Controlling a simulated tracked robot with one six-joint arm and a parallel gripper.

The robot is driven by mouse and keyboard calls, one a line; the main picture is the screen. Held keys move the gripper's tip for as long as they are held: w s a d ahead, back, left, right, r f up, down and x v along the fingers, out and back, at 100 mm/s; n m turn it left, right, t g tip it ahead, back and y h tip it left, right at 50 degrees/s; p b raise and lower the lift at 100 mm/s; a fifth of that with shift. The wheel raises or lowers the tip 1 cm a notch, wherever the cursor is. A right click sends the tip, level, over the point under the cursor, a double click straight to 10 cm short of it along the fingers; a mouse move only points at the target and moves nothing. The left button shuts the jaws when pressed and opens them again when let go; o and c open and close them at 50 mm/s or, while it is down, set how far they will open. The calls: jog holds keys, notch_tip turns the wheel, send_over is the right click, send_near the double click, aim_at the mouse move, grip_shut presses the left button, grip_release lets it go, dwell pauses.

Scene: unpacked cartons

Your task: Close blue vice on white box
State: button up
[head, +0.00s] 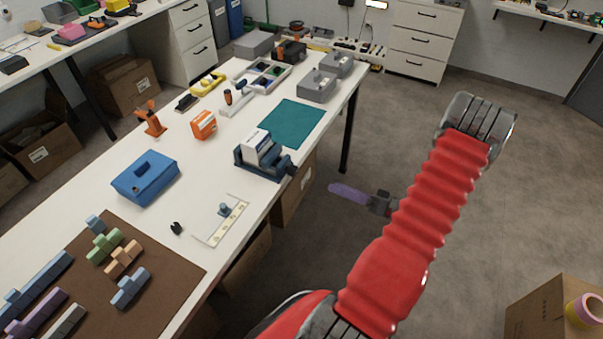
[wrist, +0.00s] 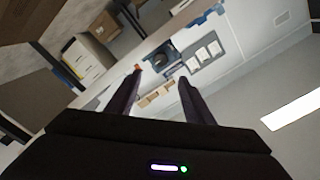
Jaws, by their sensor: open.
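The blue vice (head: 262,171) stands near the right edge of the long white table, with its dark screw end towards the edge. The white box (head: 257,146) stands upright in it, rising above the jaws. I cannot tell whether both jaws touch the box. My gripper (head: 335,188) hangs off the table's right side, over the floor and apart from the vice. In the wrist view its two dark fingers (wrist: 160,77) are spread with nothing between them. I cannot make out the vice or box in the wrist view.
A teal mat (head: 298,123) lies behind the vice. A blue case (head: 145,178), an orange box (head: 203,124) and a small white bracket-like fixture (head: 226,222) are on the table. Grey bins (head: 317,87) stand farther back. Cartons (head: 290,192) sit under the table edge.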

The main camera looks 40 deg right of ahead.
aim_at(296, 172)
jog(key=shift+w, duration=0.1)
jog(key=x, duration=1.3)
jog(key=shift+w+a, duration=0.25)
jog(key=shift+w, duration=0.05)
jog(key=c, duration=1)
